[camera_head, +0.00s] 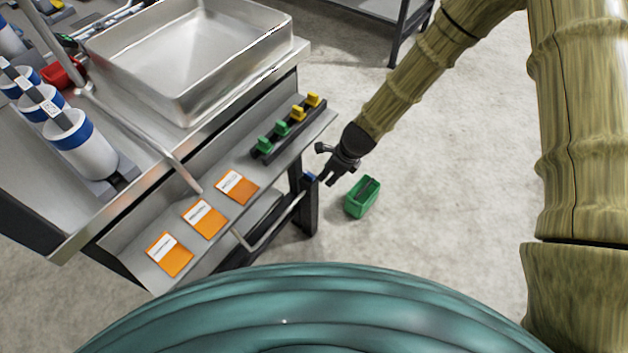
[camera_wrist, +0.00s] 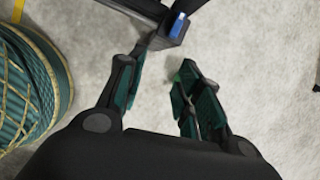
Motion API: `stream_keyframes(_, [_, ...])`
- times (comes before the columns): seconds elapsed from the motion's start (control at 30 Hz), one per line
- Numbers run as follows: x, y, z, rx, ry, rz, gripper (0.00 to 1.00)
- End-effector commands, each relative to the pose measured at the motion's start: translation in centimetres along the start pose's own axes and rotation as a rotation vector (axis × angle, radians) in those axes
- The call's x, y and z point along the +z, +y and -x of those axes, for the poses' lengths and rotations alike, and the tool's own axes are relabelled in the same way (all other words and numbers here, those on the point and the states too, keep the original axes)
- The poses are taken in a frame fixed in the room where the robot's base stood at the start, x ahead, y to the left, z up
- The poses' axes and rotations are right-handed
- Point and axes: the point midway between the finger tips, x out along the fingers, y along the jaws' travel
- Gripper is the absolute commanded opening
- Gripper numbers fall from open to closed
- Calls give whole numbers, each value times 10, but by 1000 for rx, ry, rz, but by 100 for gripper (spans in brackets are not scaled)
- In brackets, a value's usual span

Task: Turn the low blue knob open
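The low blue knob (camera_head: 311,178) is a small blue piece at the top of a dark post (camera_head: 309,208) by the bench's right end. In the wrist view the blue knob (camera_wrist: 178,26) shows at the top, on a dark block, beyond my fingertips. My gripper (camera_head: 323,165) is just right of and slightly above the knob in the head view. Its fingers are apart with nothing between them in the wrist view (camera_wrist: 163,62). I cannot tell whether a finger touches the knob. The knob's exact turn angle is too small to read.
A green bin (camera_head: 353,207) stands on the floor right of the post. A sloped bench panel carries green (camera_head: 264,145) and yellow (camera_head: 298,113) knobs and orange cards (camera_head: 204,219). A grey rail (camera_head: 272,229) runs below it. A metal basin (camera_head: 190,50) sits above. Floor to the right is clear.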

Motion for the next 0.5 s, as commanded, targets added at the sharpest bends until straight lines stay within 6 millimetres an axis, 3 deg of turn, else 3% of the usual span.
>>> stream_keyframes(0.1, [20,-12,2,0,-33,-100,35])
stream_keyframes(0.2, [27,-14,2,4,-45,-139,35])
stream_keyframes(0.5, [28,-15,-22,4,-47,-147,35])
